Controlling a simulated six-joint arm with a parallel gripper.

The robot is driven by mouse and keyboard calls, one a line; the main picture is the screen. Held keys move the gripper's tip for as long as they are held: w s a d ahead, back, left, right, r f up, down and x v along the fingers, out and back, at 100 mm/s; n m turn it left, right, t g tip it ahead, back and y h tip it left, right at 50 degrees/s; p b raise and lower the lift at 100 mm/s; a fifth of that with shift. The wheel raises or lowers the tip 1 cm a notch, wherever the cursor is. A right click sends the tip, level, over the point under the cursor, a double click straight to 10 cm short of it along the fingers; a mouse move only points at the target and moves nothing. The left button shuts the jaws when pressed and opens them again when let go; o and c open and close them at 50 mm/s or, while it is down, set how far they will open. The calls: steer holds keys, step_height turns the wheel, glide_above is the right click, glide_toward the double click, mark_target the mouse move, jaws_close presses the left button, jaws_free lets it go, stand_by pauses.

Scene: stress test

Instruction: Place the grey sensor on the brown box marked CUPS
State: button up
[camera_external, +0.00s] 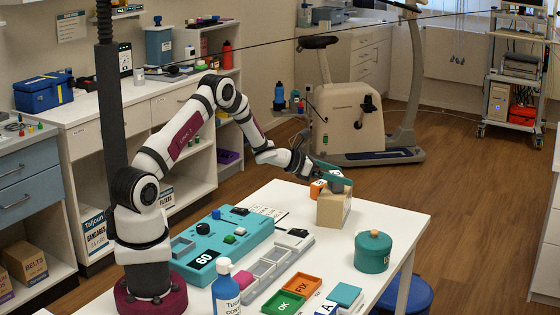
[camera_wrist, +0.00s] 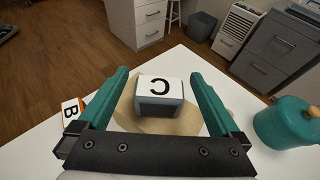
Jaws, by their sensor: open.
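The grey sensor (camera_external: 338,185), a small block with a white top lettered C in the wrist view (camera_wrist: 160,97), appears to rest on top of the brown box (camera_external: 333,211). The box top shows around it in the wrist view (camera_wrist: 124,112); no CUPS marking is readable. My gripper (camera_external: 327,169) is over the box. Its teal fingers are open, one on each side of the sensor, with a clear gap on both sides in the wrist view (camera_wrist: 159,86). The sensor's underside is hidden.
An orange-and-white block lettered B (camera_wrist: 71,112) lies beside the box. A teal lidded pot (camera_external: 373,252) stands to the right. A teal device (camera_external: 225,236), grey trays (camera_external: 272,262), green and orange bins and a blue bottle (camera_external: 226,290) fill the table's left and front.

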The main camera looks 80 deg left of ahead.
steer(key=shift+s+r, duration=0.15)
steer(key=shift+r, duration=0.05)
steer(key=v, duration=1.2)
steer(key=s+d+r+m+g+h, duration=0.25)
steer(key=d+m, duration=0.35)
steer(key=d, duration=0.3)
steer(key=s+d+r+m+g+h, duration=0.1)
steer(key=d+r+m+g+h, duration=0.15)
steer(key=d+m, duration=0.5)
steer(key=s+d+r+m+g+h, duration=0.25)
steer(key=d+m, duration=0.25)
steer(key=d, duration=0.6)
steer(key=s+d+m+g, duration=0.4)
steer(key=s+d+m, duration=0.2)
steer(key=s+m, duration=0.35)
steer(key=s+a+m+g+y, duration=0.1)
steer(key=s+a+m+y, duration=0.2)
steer(key=s+m, duration=0.3)
steer(key=s+a+f+m+g+y, duration=0.1)
steer(key=s+a+m+y, duration=0.3)
steer(key=s+m+y, duration=0.2)
steer(key=s+m, duration=0.1)
steer(key=s, duration=0.1)
steer(key=shift+s+m, duration=0.3)
steer(key=shift+s, duration=0.1)
